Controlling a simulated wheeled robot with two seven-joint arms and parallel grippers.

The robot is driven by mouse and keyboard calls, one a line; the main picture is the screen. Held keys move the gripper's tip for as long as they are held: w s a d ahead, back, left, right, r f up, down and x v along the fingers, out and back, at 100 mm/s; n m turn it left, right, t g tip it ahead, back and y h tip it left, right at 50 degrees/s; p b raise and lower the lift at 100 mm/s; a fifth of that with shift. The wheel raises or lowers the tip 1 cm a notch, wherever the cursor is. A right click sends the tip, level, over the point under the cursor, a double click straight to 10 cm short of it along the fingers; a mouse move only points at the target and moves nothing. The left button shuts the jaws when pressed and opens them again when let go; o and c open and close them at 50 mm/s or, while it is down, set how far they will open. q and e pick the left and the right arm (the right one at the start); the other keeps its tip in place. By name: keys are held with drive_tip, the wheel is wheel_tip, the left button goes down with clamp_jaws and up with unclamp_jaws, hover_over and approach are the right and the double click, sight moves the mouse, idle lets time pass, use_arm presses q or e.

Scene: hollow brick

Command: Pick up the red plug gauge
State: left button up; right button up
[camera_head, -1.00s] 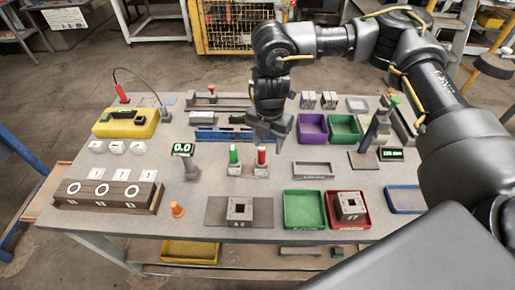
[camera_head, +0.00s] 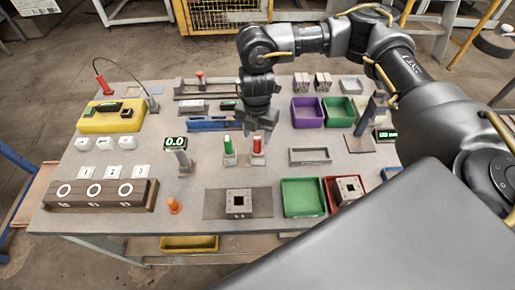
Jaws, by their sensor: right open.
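The red plug gauge (camera_head: 257,146) stands upright in a small grey holder (camera_head: 258,160) near the middle of the table. A green plug gauge (camera_head: 227,145) stands upright in a like holder just to its left. My right gripper (camera_head: 261,128) points down from above, right over the red gauge's top and slightly behind it. It is open and holds nothing; whether its fingers touch the gauge cannot be told. My left gripper is not in view.
A digital display on a post (camera_head: 177,148) stands to the left. A hollow brick (camera_head: 239,203) lies on a brown plate in front. Green (camera_head: 303,197) and purple (camera_head: 307,112) trays and a grey tray (camera_head: 309,156) lie to the right. A blue rail (camera_head: 212,124) lies behind.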

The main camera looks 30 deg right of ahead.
sight(257, 144)
drive_tip(key=shift+s+f, duration=0.1)
drive_tip(key=shift+s, duration=0.05)
wheel_tip(257, 144, down, 5)
drive_tip(key=shift+s+r+p, duration=0.1)
drive_tip(key=shift+s+p, duration=0.05)
drive_tip(key=shift+p, duration=0.45)
drive_tip(key=shift+c, duration=0.3)
clamp_jaws()
drive_tip(key=shift+r, duration=0.1)
wheel_tip(257, 144, up, 10)
drive_tip(key=shift+f+b, duration=0.1)
drive_tip(key=shift+b, duration=0.5)
